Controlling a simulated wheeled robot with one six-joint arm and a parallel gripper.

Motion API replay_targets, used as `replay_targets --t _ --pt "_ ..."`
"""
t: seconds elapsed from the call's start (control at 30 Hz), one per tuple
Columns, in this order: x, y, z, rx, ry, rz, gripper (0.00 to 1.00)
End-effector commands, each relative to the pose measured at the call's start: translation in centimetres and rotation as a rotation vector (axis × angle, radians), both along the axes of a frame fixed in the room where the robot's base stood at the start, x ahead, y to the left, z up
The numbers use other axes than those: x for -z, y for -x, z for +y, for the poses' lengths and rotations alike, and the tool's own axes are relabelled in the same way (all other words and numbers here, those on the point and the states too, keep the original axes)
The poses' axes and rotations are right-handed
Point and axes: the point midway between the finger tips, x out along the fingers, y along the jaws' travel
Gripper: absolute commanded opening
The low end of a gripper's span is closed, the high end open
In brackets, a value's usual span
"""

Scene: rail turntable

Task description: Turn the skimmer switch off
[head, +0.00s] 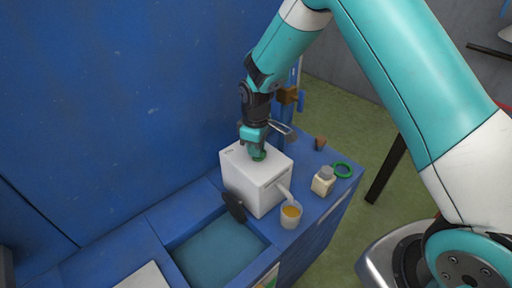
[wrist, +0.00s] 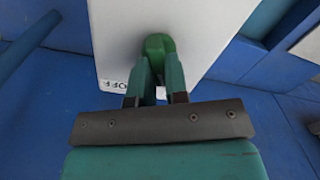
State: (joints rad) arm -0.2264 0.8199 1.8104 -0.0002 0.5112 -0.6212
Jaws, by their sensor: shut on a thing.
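The skimmer is a white box (head: 252,187) on the blue bench beside a sunken basin, and its white top also fills the middle of the wrist view (wrist: 205,35). A green switch knob (wrist: 158,44) stands on that top; in the head view it shows just under my fingers (head: 259,156). My gripper (wrist: 158,75) points down over the box and is shut on the green knob. An "OFF" label (wrist: 115,84) is printed on the box top, left of the fingers in the wrist view. The fingers hide part of the knob.
A dark disc (head: 233,207) is on the box's basin side. A cup of amber liquid (head: 291,214) stands below the box's spout. A small bottle (head: 323,181), a green ring (head: 343,170) and a brown piece (head: 320,143) sit to the right. A blue wall rises behind.

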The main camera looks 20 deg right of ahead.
Motion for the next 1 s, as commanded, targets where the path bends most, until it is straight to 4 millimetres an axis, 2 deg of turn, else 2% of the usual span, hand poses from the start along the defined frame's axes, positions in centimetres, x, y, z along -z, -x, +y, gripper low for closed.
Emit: replay_targets --t 1.0 --pt "-0.04 -0.20 -0.39 0.841 -0.001 0.000 0.00"
